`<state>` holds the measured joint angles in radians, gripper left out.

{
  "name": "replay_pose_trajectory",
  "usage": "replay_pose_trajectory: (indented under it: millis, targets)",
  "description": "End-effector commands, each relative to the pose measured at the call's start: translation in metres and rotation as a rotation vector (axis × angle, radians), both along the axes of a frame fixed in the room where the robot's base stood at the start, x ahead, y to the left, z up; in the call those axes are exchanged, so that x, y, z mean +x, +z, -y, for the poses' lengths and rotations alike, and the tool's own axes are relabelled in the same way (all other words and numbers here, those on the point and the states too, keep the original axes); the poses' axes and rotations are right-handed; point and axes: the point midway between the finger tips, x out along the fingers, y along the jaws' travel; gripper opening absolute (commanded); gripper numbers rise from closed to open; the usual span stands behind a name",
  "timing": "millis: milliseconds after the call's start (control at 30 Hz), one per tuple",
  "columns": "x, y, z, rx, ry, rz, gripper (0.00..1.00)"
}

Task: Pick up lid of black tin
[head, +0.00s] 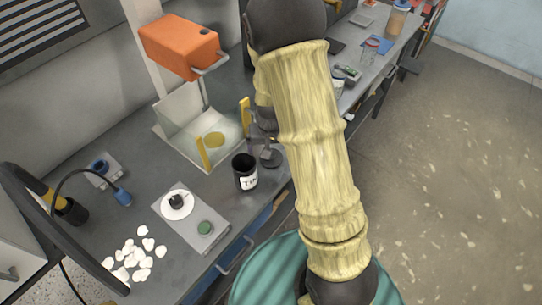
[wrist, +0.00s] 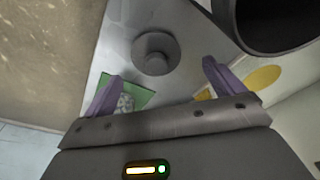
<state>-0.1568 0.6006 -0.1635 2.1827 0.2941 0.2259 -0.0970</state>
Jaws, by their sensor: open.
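The black tin (head: 246,180), with a white label, stands open on the grey bench in the head view. Its dark rim (wrist: 240,38) fills the top right of the wrist view. A round grey lid with a central knob (head: 272,159) lies on the bench just right of the tin. The lid (wrist: 156,53) also shows in the wrist view, beyond and between the fingertips. My gripper (wrist: 162,70) is open and empty, with its two purple fingers apart. In the head view my arm hides most of the gripper.
An orange-headed machine (head: 180,45) with clear guards and a yellow disc (head: 215,140) stands behind the tin. A scale-like plate (head: 195,228) and several white pieces (head: 130,258) lie at front left. A green patch (wrist: 130,93) is near the left finger. The bench edge is close to the lid.

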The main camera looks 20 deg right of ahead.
Motion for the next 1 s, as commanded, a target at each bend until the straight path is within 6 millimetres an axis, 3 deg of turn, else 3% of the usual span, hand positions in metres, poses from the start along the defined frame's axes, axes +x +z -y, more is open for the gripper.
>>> replay_pose_trajectory:
  millis: [300, 867, 900, 1000]
  targets:
    - [0.005, -0.038, 0.006, 0.000, -0.001, -0.002, 0.94]
    - [0.006, -0.040, 0.006, 0.000, 0.000, 0.000, 0.94]
    - [0.006, -0.040, 0.006, 0.000, 0.000, 0.000, 0.92]
    - [0.006, -0.040, 0.006, 0.000, 0.000, 0.000, 0.72]
